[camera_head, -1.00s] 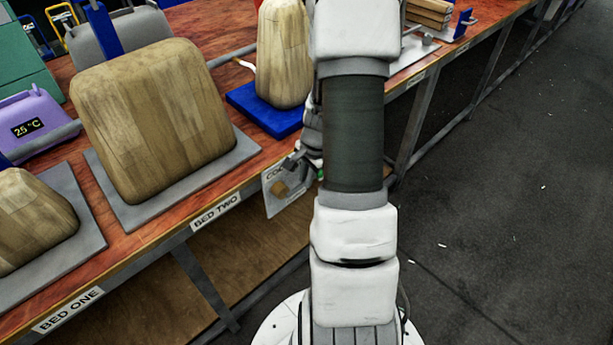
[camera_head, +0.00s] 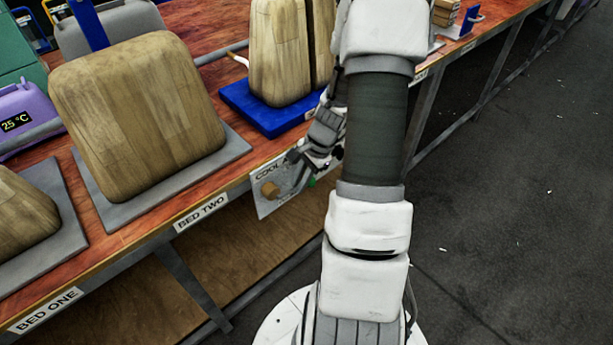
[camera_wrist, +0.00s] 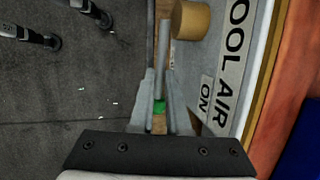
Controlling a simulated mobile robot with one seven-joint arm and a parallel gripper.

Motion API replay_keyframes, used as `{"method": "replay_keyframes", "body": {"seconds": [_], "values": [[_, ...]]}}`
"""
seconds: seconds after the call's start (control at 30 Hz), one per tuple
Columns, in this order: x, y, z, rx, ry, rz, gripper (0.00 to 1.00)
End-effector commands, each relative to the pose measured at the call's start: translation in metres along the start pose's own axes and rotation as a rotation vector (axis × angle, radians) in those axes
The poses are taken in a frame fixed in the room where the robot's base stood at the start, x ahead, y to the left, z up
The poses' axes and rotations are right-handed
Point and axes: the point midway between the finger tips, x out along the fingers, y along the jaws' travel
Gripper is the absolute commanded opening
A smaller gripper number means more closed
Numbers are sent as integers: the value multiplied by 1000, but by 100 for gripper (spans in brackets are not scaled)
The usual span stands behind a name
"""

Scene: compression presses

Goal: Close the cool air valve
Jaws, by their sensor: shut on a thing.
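The cool air valve panel (camera_head: 282,191) hangs on the bench's front edge, labelled "COOL A..." in the head view. In the wrist view the panel (camera_wrist: 203,52) reads "COOL AIR" and "ON", with a round tan knob (camera_wrist: 190,20) beside a thin grey lever (camera_wrist: 164,45). A green piece (camera_wrist: 159,106) shows between my fingers, in line with the lever. My gripper (camera_wrist: 160,90) is shut on the lever, one finger on each side. In the head view my gripper (camera_head: 305,165) is at the panel's right side, partly hidden by my arm.
The bench (camera_head: 150,231) carries wooden-looking blocks on grey plates, labelled "BED ONE" and "BED TWO", and a blue plate (camera_head: 240,105) with a tall block (camera_head: 279,60). A purple box (camera_head: 22,118) reads 25 °C. Dark floor (camera_head: 510,220) at the right is clear.

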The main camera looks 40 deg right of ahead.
Motion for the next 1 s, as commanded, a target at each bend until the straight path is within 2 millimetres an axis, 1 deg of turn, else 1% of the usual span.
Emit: {"method": "replay_keyframes", "body": {"seconds": [0.6,1.0], "values": [[42,8,1,112,-546,-3,0],[69,13,10,184,-917,-2,0]]}}
